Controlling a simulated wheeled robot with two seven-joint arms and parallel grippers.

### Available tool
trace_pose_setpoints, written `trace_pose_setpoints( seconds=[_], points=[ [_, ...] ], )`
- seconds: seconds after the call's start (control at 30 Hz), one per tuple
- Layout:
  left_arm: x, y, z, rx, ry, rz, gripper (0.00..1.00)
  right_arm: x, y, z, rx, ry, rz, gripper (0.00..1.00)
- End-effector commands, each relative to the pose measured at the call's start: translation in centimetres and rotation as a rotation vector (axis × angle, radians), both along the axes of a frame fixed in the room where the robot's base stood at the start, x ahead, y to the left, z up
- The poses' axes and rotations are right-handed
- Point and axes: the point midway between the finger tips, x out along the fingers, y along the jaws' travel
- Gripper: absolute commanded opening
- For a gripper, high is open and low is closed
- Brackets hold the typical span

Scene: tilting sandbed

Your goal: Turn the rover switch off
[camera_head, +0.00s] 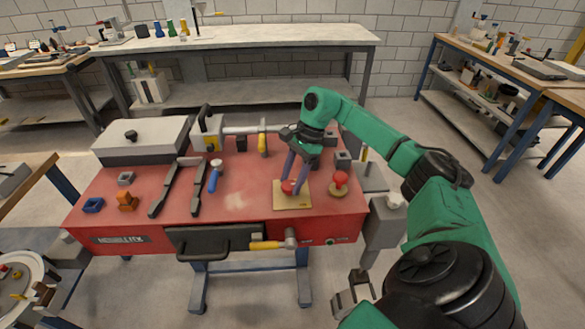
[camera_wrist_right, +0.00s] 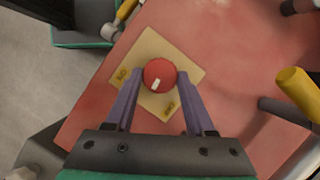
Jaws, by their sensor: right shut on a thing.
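The rover switch is a red round knob (camera_wrist_right: 160,73) with a white mark, on a square yellowish plate (camera_wrist_right: 152,48). The plate has two small dark labels, too blurred to read, one left of the knob and one below it. The white mark points down and slightly left in the right wrist view. My right gripper (camera_wrist_right: 160,76) has its purple fingers on both sides of the knob and is shut on it. In the head view, my right gripper (camera_head: 292,184) reaches down to the plate (camera_head: 292,203) at the red table's right part.
A red mushroom-shaped knob (camera_head: 340,179) stands close right of the plate. A hammer (camera_head: 275,244) lies at the table's front edge. A blue-handled tool (camera_head: 214,178), a grey box (camera_head: 140,139) and small blocks occupy the left. Bare red tabletop (camera_head: 238,205) lies left of the plate.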

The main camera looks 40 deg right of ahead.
Motion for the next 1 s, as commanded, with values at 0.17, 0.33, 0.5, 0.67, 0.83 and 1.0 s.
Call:
trace_pose_setpoints(
  seconds=[0.17,0.33,0.5,0.67,0.83,1.0],
  points=[
    [-0.02,-0.01,0.05,0.0,0.0,0.0,0.5,0.27,0.04,0.11,0.001,-0.003,0.167,0.0],
    [-0.01,-0.01,0.0,0.0,0.0,0.001,0.5,0.39,0.05,0.07,0.0,-0.002,0.318,0.0],
    [-0.02,-0.01,-0.05,0.0,0.0,0.001,0.5,0.51,0.05,0.07,-0.001,-0.004,0.447,0.0],
    [-0.01,-0.01,-0.09,0.0,0.0,0.001,0.5,0.55,0.07,0.03,0.0,-0.003,0.538,0.0],
    [0.0,-0.02,-0.11,0.0,0.0,0.001,0.5,0.55,0.07,0.03,0.0,-0.002,0.596,0.0],
    [0.0,-0.02,-0.12,0.0,0.0,0.001,0.5,0.58,0.11,0.02,0.0,-0.003,0.622,0.0]
  ],
)
